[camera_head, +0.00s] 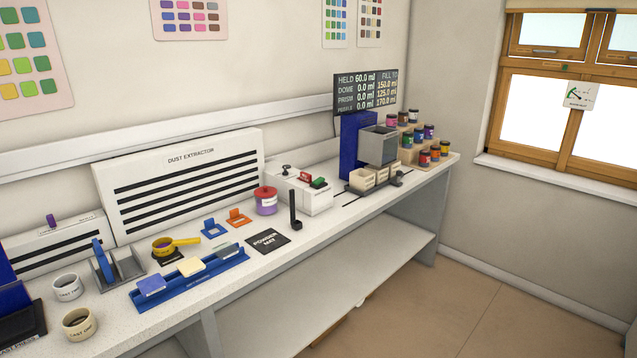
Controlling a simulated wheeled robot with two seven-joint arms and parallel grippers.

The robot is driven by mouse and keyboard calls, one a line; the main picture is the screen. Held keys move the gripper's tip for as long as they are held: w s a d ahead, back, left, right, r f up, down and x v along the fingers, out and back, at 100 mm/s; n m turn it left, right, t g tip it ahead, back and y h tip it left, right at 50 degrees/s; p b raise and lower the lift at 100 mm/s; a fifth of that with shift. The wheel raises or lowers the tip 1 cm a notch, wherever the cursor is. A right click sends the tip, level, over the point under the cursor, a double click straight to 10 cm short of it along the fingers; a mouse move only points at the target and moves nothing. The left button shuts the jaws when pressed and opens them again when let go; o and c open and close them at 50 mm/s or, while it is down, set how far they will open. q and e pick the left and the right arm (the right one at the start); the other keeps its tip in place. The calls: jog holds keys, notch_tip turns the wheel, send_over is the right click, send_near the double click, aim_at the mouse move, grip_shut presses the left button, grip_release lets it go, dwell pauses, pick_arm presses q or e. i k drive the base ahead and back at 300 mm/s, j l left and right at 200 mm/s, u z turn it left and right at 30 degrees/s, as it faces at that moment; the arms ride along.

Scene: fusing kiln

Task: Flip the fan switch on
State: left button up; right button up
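No part is clearly readable as the fan switch. A white dust extractor panel (188,160) with black slots stands at the back of the bench. To its right is a white box (300,197) with a black knob (285,169), a red piece (304,177) and a green piece (319,183) on top. At the left, a lower slotted white unit (60,246) has a small purple upright piece (52,221) on top; its lettering is too small to read. Neither of my grippers is in view.
On the bench (222,292), a blue rack (190,284) holds coloured tiles. Cups (79,324), a grey holder (130,263), a yellow-handled item (178,245), a purple jar (266,201) and a black upright post (295,210) stand nearby. A display (366,91) and paint jars (428,132) are farther right.

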aim_at(320, 180)
jog(key=i+l+z, duration=0.15)
jog(key=i+z, duration=0.25)
jog(key=i, duration=0.45)
jog(key=i+j+z, duration=0.1)
jog(key=i+z, duration=0.25)
jog(key=i, duration=0.55)
